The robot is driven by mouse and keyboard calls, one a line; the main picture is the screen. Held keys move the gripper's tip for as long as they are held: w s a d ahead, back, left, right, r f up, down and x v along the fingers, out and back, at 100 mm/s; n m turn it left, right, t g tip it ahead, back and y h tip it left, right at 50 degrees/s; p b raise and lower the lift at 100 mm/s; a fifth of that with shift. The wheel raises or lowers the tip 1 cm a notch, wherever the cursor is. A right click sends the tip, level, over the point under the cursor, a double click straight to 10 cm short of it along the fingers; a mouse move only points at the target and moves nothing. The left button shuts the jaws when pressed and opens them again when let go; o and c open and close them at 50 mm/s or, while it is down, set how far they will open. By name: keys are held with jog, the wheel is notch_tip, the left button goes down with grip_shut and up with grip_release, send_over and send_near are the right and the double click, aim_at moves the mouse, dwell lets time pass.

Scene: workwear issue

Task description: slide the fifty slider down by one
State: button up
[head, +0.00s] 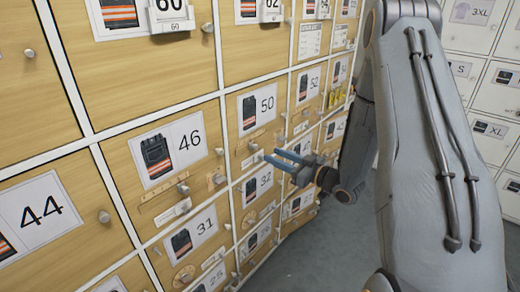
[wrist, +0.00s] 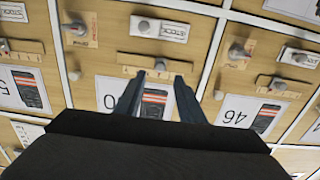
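Below the label is a narrow wooden slider rail with a round grey knob (head: 253,147). In the wrist view, which is upside down, the rail (wrist: 130,58) has small marks and its knob (wrist: 160,65) sits near the middle. My gripper (head: 270,155) is open and empty in front of this door. In the wrist view its fingertips (wrist: 158,78) are spread to either side of the knob, just short of it. Contact cannot be told.
Door 46 (head: 182,143) is beside it, with its own slider knob (wrist: 278,84). A stock plate (wrist: 172,30) with a knob (wrist: 143,26) and a separate turning knob (wrist: 76,28) are close to the 50 slider. Grey floor (head: 330,240) is open at lower right.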

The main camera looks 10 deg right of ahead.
aim_at(257, 147)
jog(key=shift+p+x, duration=0.6)
jog(key=shift+x, duration=3.2)
jog(key=shift+a+r, duration=0.1)
jog(key=shift+r, duration=0.1)
grip_shut()
